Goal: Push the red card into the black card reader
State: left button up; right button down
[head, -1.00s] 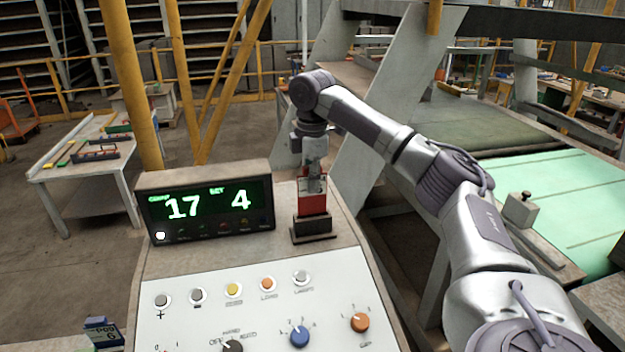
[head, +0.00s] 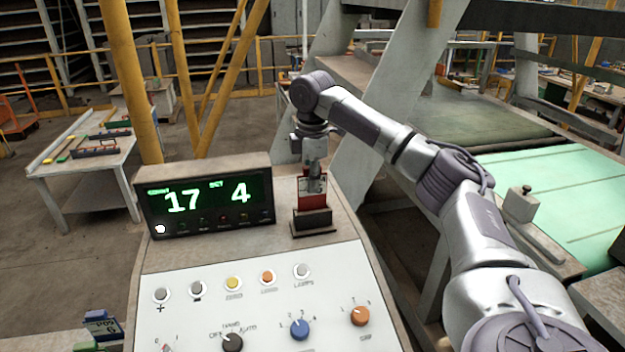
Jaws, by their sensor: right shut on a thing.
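The red card (head: 311,201) stands upright at the back right of the control panel. Its lower edge is at the top of the black card reader (head: 314,220), a small dark block on a flat base; how deep the card sits in it I cannot tell. My right gripper (head: 312,184) points straight down and is shut on the upper part of the red card. The fingers hide some of the card's top. My left gripper is not in view.
A display box (head: 206,201) showing 17 and 4 stands just left of the reader. The sloped panel (head: 262,318) in front carries buttons and knobs. A grey sloping beam rises behind my right arm. A green-topped conveyor (head: 560,195) lies at the right.

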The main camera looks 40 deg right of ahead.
jog(key=shift+f+b, duration=0.35)
jog(key=shift+f, duration=1.15)
dwell(0.3)
jog(key=c, duration=1.1)
grip_release()
jog(key=shift+c, duration=0.2)
notch_tip(320, 180, up, 12)
jog(key=shift+f, duration=0.1)
